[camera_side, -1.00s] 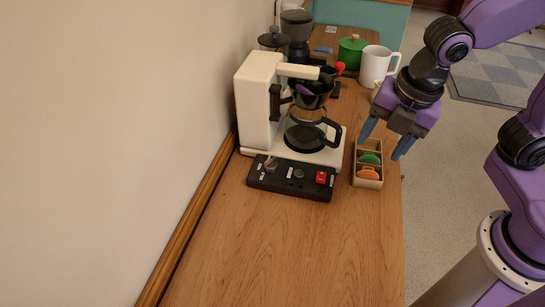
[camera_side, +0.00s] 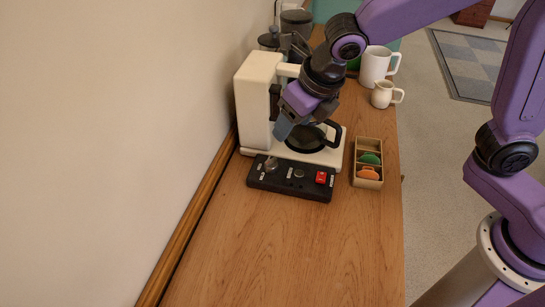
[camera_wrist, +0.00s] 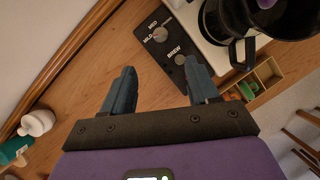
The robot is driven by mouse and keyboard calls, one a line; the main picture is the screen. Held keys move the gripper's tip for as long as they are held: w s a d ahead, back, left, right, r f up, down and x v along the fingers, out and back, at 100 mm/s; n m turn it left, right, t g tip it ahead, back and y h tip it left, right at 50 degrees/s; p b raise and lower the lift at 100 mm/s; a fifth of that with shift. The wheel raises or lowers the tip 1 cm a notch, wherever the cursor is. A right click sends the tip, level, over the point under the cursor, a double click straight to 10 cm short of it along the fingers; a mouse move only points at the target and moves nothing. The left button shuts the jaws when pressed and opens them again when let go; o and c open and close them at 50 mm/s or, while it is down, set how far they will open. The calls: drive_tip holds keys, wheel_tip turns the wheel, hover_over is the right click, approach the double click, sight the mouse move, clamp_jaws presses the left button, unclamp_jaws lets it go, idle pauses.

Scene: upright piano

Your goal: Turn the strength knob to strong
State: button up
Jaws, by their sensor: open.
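The strength knob is the round grey knob (camera_side: 271,163) at the left end of the black control panel (camera_side: 255,180), in front of the white coffee maker (camera_side: 254,100). In the wrist view the knob (camera_wrist: 160,34) sits beside the labels MILD and MED; which mark it points to is too small to tell. My gripper (camera_side: 283,130) hangs above and behind the panel, in front of the coffee maker, partly hiding it. In the wrist view my gripper (camera_wrist: 160,68) is open and empty, its fingers spread apart. The knob lies ahead of the gap, apart from both fingertips.
A second round control (camera_side: 299,173), by BREW in the wrist view, and a red switch (camera_side: 321,177) share the panel. A black-handled carafe (camera_side: 334,133) stands close behind. A wooden divided box (camera_side: 357,148) is right. The front counter is clear.

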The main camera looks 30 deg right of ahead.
sight(271, 160)
drive_tip(key=x, duration=1.5)
drive_tip(key=shift+f, duration=0.2)
drive_tip(key=c, duration=1)
